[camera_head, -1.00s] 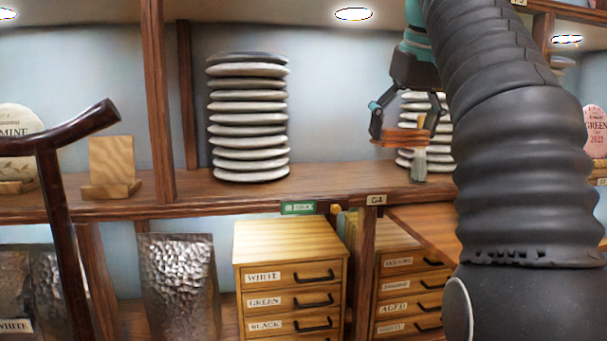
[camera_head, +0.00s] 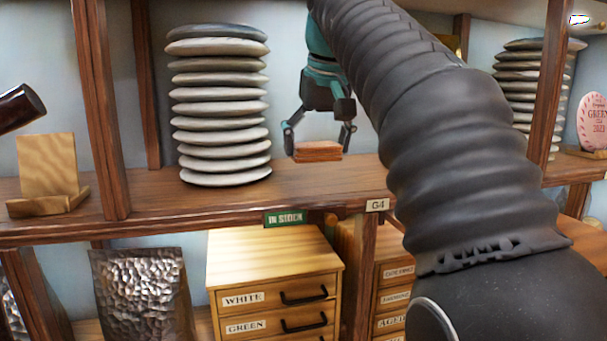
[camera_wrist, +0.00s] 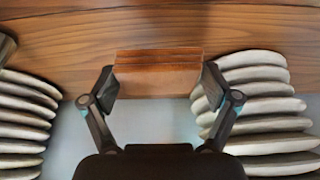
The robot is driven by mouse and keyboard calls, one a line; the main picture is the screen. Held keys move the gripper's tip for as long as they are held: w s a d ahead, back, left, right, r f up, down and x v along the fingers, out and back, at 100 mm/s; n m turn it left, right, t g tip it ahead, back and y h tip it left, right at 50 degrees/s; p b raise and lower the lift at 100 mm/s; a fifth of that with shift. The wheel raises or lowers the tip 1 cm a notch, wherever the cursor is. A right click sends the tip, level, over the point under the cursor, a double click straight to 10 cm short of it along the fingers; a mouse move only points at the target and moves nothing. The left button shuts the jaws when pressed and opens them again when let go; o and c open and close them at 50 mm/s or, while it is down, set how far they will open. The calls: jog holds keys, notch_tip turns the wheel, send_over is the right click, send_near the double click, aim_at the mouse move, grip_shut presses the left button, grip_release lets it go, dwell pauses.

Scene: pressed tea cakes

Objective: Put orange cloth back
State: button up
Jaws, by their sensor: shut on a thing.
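The orange cloth (camera_head: 318,151) is a flat, folded, orange-brown block. My gripper (camera_head: 318,146) is shut on it from both sides, with one finger at each end. It is held level over the upper shelf (camera_head: 330,185), between two stacks of discs. I cannot tell whether its underside touches the shelf. In the wrist view the cloth (camera_wrist: 157,76) sits between the two finger pads, with the shelf boards (camera_wrist: 160,25) beyond it.
A tall stack of grey discs (camera_head: 220,105) stands left of the cloth. Another stack (camera_head: 530,85) stands to the right, partly behind my arm and a post (camera_head: 550,80). A wooden stand (camera_head: 48,165) is at far left. The shelf around the cloth looks clear.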

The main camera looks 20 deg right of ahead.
aim_at(304, 191)
jog(key=shift+w+a+f+b, duration=0.15)
jog(key=shift+w+a+f, duration=0.1)
jog(key=shift+a+f, duration=0.25)
jog(key=shift+w+a+f+b, duration=0.15)
jog(key=shift+w+a+f, duration=0.1)
jog(key=shift+a, duration=0.3)
jog(key=shift+f+b, duration=0.7)
jog(key=shift+f, duration=1.25)
jog(key=o, duration=0.9)
jog(key=shift+f, duration=0.1)
jog(key=shift+c, duration=0.2)
jog(key=p+v, duration=0.2)
jog(key=v, duration=1)
